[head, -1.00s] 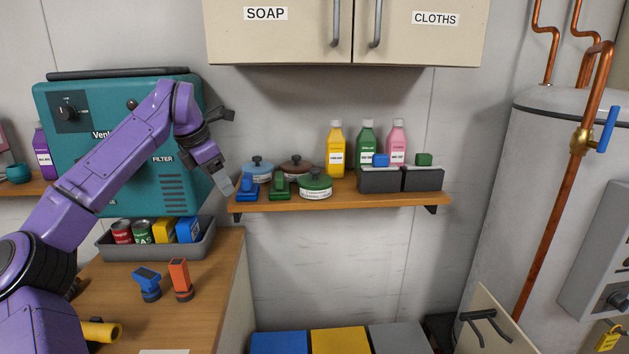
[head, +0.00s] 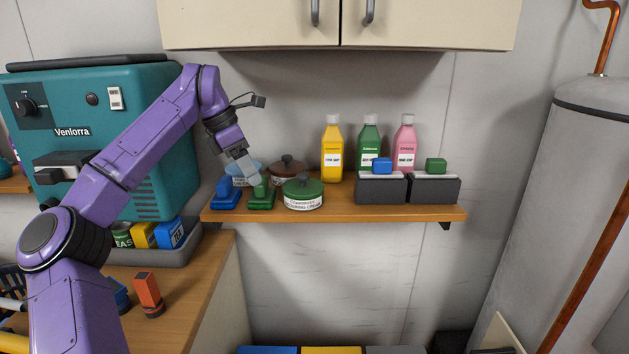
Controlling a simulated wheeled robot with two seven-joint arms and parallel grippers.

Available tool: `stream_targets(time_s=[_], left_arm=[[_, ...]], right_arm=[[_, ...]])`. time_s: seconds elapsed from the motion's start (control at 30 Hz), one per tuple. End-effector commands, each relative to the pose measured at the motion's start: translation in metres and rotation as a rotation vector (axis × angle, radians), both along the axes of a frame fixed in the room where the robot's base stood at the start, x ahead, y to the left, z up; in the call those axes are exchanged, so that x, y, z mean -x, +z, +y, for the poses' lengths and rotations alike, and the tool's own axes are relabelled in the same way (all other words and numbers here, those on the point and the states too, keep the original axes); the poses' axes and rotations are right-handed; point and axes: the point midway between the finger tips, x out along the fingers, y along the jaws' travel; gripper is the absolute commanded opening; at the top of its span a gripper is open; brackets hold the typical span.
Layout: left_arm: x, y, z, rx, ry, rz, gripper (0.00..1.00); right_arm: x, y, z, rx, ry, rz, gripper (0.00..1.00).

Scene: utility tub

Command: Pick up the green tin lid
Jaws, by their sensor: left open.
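The green tin lid (head: 302,184), with a dark knob on top, sits on a round tin with a pale label (head: 303,200) on the wooden wall shelf. My left gripper (head: 250,168) is open and points down to the left of the lid, apart from it. Its fingertips show just above and behind a green stamp-like object (head: 262,196); I cannot tell whether they touch it. My right gripper is not in view.
On the shelf (head: 400,214), a brown-lidded tin (head: 288,166) stands behind the green one, and a blue-lidded tin (head: 240,180) is partly hidden by my gripper. A blue stamp-like object (head: 226,194), bottles (head: 332,150) and dark boxes (head: 380,190) stand nearby. A cupboard (head: 420,25) hangs above.

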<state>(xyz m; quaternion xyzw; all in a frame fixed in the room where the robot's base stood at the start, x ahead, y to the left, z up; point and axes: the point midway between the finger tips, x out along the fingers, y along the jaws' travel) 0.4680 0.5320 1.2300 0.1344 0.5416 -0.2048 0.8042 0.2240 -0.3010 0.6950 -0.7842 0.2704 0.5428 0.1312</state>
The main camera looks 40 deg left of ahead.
Motion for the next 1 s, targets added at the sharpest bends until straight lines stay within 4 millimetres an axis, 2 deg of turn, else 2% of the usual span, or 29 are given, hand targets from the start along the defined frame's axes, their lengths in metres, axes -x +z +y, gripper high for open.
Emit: stream_targets(time_s=[0.3, 0.5, 0.67, 0.8, 1.0], left_arm=[[-0.046, 0.003, -0.021, -0.002, 0.020, 0.003, 0.61], [-0.065, 0.002, -0.031, -0.003, 0.020, 0.002, 0.61], [-0.097, 0.003, -0.048, -0.003, 0.017, 0.005, 0.61], [-0.103, -0.021, -0.051, 0.000, 0.017, 0.003, 0.61], [-0.105, -0.028, -0.052, 0.000, 0.018, 0.000, 0.61]], right_arm=[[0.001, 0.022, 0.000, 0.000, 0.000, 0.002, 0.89], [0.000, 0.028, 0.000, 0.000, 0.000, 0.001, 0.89], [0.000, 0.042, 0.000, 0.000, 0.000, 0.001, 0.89], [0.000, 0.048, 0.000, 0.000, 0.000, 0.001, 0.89], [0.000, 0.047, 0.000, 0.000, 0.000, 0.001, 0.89]])
